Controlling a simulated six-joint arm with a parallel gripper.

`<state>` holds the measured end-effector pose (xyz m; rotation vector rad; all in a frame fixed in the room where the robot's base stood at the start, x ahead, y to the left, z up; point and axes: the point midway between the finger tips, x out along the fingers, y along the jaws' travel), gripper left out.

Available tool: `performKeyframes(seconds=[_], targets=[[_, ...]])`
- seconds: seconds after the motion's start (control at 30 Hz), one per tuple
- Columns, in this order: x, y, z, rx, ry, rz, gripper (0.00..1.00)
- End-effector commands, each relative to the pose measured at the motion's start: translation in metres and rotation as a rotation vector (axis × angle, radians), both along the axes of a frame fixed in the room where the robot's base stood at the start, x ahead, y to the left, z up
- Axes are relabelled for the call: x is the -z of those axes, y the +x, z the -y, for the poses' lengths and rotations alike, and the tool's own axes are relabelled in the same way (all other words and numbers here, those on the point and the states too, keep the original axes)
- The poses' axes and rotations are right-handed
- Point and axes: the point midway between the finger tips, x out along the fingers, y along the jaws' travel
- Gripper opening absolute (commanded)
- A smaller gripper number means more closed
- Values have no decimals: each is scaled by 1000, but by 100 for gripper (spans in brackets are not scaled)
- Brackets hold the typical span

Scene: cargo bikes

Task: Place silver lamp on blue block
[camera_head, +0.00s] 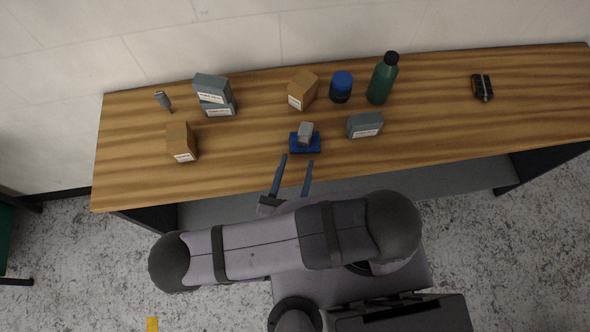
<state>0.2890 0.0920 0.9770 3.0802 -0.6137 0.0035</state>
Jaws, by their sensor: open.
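A blue block (299,148) lies on the wooden table near its front edge, in the middle of the head view. A small silver-grey object that looks like the silver lamp (306,131) appears to rest on top of the blue block, slightly tilted. Its exact contact with the block is too small to tell. My gripper (297,160) is open and empty, with its two blue-grey fingers apart and pointing at the front of the blue block. The fingers do not hold the lamp or the block.
The wooden table (245,160) also bears a brown box (181,142), another brown box (302,90), grey boxes (212,88), a grey box (365,125), a blue-lidded jar (341,88), a green bottle (382,80), a small grey tool (163,99) and a black item (482,87). The right side is mostly clear.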

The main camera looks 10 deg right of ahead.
Motion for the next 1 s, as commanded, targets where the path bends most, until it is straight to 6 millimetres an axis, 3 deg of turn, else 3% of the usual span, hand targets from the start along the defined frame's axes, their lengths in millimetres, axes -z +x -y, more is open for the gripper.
performKeyframes(seconds=[0.23,0.77,1.0], targets=[[1,-9,-4,0,1,-3,46],[1,-10,-4,1,4,-5,46],[13,7,-27,24,104,-134,46]])
